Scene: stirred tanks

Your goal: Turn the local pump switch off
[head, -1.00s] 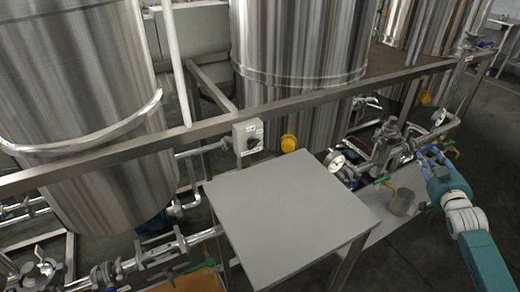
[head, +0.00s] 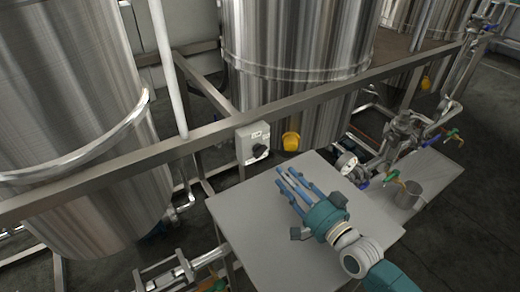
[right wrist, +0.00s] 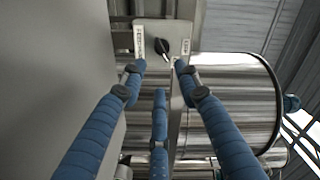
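The pump switch is a light grey box (head: 247,136) with a black rotary knob (head: 259,151), mounted on the metal rail in the head view. My right gripper (head: 288,177) is over the grey table top, right of and below the box, apart from it. Its blue fingers are spread, with nothing between them. In the right wrist view, the box (right wrist: 148,33) is at the top centre, with its black knob (right wrist: 162,46) tilted and a label on each side. The open fingers (right wrist: 158,70) point toward it. My left gripper is in neither current view.
The grey table (head: 240,205) stands before the rail (head: 205,136). Large steel tanks (head: 295,45) rise behind it. A yellow round part (head: 291,141) hangs right of the switch. Pipes, valves and a metal cup (head: 408,194) lie to the right.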

